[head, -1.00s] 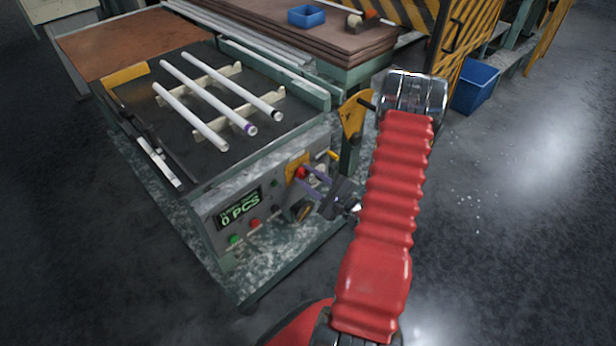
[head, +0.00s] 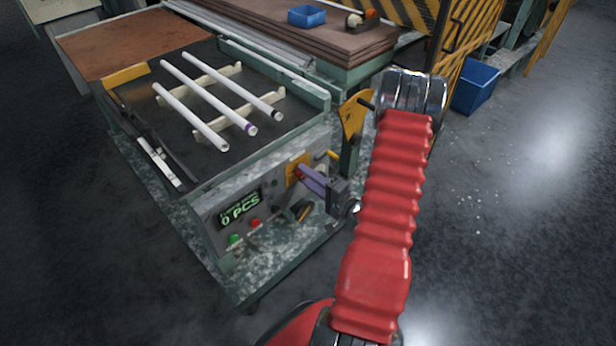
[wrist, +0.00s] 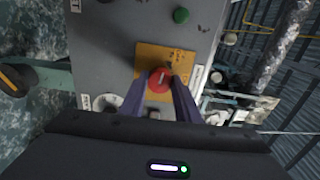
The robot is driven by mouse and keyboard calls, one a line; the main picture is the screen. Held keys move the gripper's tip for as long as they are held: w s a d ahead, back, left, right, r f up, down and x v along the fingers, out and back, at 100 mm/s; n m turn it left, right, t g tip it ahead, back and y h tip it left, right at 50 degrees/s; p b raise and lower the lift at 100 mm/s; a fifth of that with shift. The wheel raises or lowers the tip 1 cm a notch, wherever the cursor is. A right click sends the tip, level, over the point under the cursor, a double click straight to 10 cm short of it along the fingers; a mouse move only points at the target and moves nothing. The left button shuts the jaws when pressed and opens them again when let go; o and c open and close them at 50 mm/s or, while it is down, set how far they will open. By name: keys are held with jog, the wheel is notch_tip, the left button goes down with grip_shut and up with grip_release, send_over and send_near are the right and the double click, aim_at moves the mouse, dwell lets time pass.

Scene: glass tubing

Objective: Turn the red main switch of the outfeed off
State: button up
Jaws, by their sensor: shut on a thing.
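The red main switch (wrist: 159,80) is a round knob on a yellow plate (wrist: 150,60) on the outfeed's grey front panel. In the wrist view a pale mark on the knob runs roughly up and down the picture. My gripper (wrist: 159,88) has its two purple fingers shut on the knob, one on each side. In the head view my gripper (head: 301,173) reaches the yellow plate (head: 294,167) from the right, and its fingers hide most of the knob. The panel's display (head: 240,208) is lit and reads 0 PCS.
A green button (head: 235,239) and a red button (head: 254,223) sit below the display. Several glass tubes (head: 205,100) lie on supports on the table top. A yellow bracket (head: 354,118) stands right of the panel, close to my arm.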

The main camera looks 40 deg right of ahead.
jog(key=shift+a+f+n, duration=0.2)
jog(key=shift+n, duration=0.4)
jog(key=o, duration=0.8)
jog(key=shift+c, duration=0.2)
jog(key=shift+o, duration=1.4)
jog(key=shift+d+r, duration=0.1)
jog(key=shift+s, duration=0.15)
jog(key=s, duration=1.3)
jog(key=shift+s+d, duration=0.2)
jog(key=shift+s, duration=0.1)
jog(key=shift+r, duration=0.1)
